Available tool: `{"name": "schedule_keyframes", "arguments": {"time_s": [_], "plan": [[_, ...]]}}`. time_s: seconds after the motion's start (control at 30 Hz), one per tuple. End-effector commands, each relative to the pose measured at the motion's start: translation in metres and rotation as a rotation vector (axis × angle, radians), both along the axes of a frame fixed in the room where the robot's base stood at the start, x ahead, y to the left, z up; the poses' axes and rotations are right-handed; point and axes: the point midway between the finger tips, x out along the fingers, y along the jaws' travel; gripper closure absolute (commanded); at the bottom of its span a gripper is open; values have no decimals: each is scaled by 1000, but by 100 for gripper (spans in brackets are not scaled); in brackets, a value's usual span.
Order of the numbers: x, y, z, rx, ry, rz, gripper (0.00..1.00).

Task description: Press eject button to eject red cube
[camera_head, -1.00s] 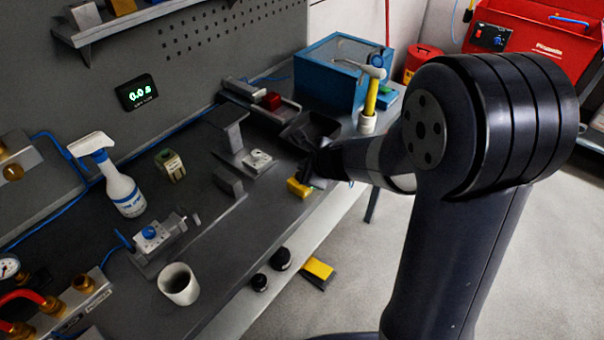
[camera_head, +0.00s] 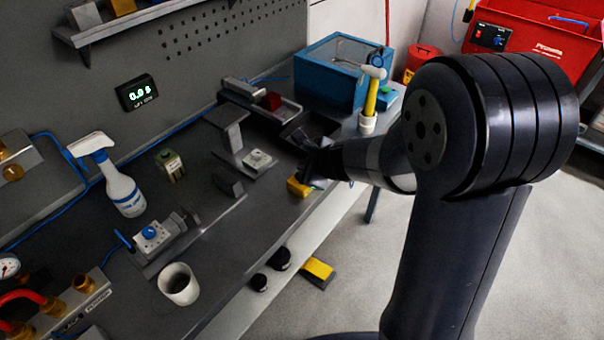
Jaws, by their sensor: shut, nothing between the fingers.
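The red cube (camera_head: 271,101) sits in a grey rail-like fixture (camera_head: 245,93) at the back of the bench, by the pegboard wall. A small light-grey box with a pale round top (camera_head: 258,159) stands on a grey plate nearer the front. Another light-grey box with a blue knob (camera_head: 149,232) stands further left. I cannot tell for sure which of these is the eject button. My gripper (camera_head: 306,156) is shut and empty, low over the bench to the right of the pale-topped box and apart from it. Its fingertips are dark and hard to make out.
A yellow block (camera_head: 298,187) lies just below my gripper at the bench edge. A dark tray (camera_head: 312,127), a blue case (camera_head: 335,72) and a hammer in a holder (camera_head: 371,95) stand behind. A spray bottle (camera_head: 121,185) and a white cup (camera_head: 178,284) stand left.

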Motion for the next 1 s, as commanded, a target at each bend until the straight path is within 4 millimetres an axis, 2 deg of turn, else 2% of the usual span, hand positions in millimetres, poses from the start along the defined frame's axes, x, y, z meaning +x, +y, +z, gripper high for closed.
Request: {"name": "schedule_keyframes", "arguments": {"time_s": [0.33, 1.0], "plan": [[0, 0, -9, 0, 0, 0, 100], [0, 0, -12, 0, 0, 0, 100]]}}
